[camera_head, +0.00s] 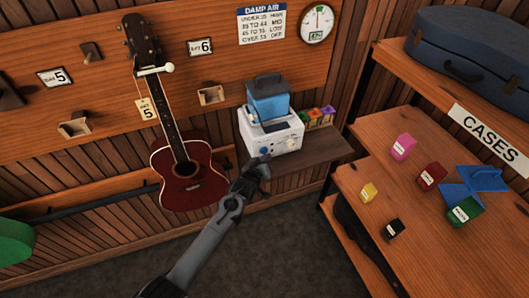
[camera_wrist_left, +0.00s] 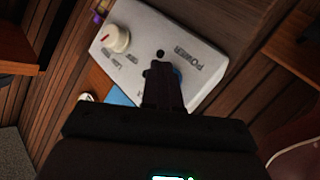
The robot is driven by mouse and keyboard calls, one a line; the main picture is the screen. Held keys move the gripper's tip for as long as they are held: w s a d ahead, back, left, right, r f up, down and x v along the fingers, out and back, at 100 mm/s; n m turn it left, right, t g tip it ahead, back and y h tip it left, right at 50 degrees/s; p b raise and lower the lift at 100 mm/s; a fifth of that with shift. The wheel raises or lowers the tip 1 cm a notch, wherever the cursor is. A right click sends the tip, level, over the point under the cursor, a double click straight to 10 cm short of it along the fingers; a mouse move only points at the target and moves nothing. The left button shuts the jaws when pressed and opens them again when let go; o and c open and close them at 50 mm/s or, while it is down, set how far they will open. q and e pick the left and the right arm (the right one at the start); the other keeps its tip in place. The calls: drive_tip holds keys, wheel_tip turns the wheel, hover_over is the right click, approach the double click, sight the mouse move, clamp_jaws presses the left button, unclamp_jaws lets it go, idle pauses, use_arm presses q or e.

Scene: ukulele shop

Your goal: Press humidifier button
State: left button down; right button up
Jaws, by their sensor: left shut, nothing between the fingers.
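The humidifier (camera_head: 288,140) is a white box with a blue tank (camera_head: 268,100) on top, standing on a small wall shelf. Its white front panel (camera_wrist_left: 205,47) fills the upper middle of the left wrist view, with the word POWER, a small dark round spot (camera_wrist_left: 160,53) and a white knob (camera_wrist_left: 116,38) with a red mark. My left gripper (camera_head: 264,163) is shut and empty, just in front of the panel's lower left. In the left wrist view its fingertips (camera_wrist_left: 160,70) overlap the panel below POWER and hide part of it. I cannot tell whether they touch it. My right gripper is not in view.
A red ukulele (camera_head: 184,172) hangs left of the humidifier. Small coloured boxes (camera_head: 315,117) stand right of it on the shelf (camera_head: 312,150). A wooden case rack (camera_head: 390,150) with several small boxes and a blue case (camera_head: 475,45) is at right.

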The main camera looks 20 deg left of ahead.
use_arm(q)
drive_tip(key=shift+w+a+b, duration=0.3)
drive_tip(key=shift+w+a, duration=0.05)
idle(0.9)
drive_tip(key=shift+s+d+r+p, duration=0.1)
drive_tip(key=shift+s+d+p, duration=0.45)
drive_tip(key=shift+p, duration=0.15)
drive_tip(key=shift+s+d, duration=0.1)
drive_tip(key=shift+s, duration=0.05)
